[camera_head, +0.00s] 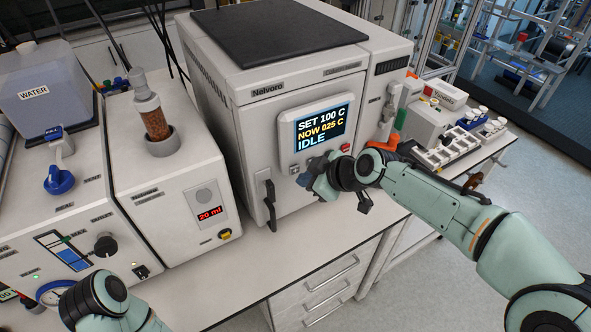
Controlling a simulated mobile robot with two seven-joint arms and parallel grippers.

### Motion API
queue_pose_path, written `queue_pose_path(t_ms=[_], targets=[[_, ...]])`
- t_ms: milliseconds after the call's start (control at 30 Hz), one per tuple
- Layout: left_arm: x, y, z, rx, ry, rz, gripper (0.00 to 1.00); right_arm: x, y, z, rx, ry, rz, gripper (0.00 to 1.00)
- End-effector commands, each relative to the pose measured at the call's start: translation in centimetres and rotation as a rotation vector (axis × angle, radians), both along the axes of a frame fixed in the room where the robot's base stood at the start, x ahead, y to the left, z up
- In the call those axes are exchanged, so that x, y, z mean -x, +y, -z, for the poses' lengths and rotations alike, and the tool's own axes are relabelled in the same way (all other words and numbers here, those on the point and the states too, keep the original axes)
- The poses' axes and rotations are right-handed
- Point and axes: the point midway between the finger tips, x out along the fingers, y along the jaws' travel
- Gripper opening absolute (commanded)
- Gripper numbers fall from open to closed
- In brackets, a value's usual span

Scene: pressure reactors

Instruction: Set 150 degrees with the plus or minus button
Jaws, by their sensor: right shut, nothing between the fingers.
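The white reactor unit labelled Nelvoro (240,130) stands on the bench. Its display (322,124) reads SET 100 C, NOW 025 C and IDLE. A small button (294,169) shows below the display at the left. A red button (345,148) shows at the lower right of the display. My right gripper (308,180) is shut and empty, close in front of the panel just below the display. It and my wrist hide part of the button row, and I cannot tell whether it touches a button. Of my left arm only a part shows at the bottom left; its gripper is out of view.
A black door handle (270,205) sticks out left of my right gripper. A dosing unit (175,190) reading 20 ml and a water container (45,85) stand at the left. A sample rack (445,150) and small bottles stand at the right. The bench front is clear.

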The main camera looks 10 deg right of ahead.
Motion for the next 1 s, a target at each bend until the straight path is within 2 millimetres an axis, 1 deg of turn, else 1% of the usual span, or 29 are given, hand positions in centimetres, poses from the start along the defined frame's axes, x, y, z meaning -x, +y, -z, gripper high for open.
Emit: queue_pose_path(t_ms=[533, 800, 1000], targets=[[-0.01, 0.0, -0.01, 0.0, 0.0, 0.0, 0.0, -0.02, 0.01, 0.0, 0.0, 0.0, 0.0, 0.0], [-0.27, 0.0, -0.31, 0.0, -0.003, 0.0, 0.0, -0.76, 0.3, -0.08, 0.0, -0.001, -0.001, 0.0], [-0.25, 0.0, -0.29, 0.0, -0.003, 0.0, 0.0, -0.82, 0.3, -0.01, 0.0, 0.0, 0.0, 0.0]])
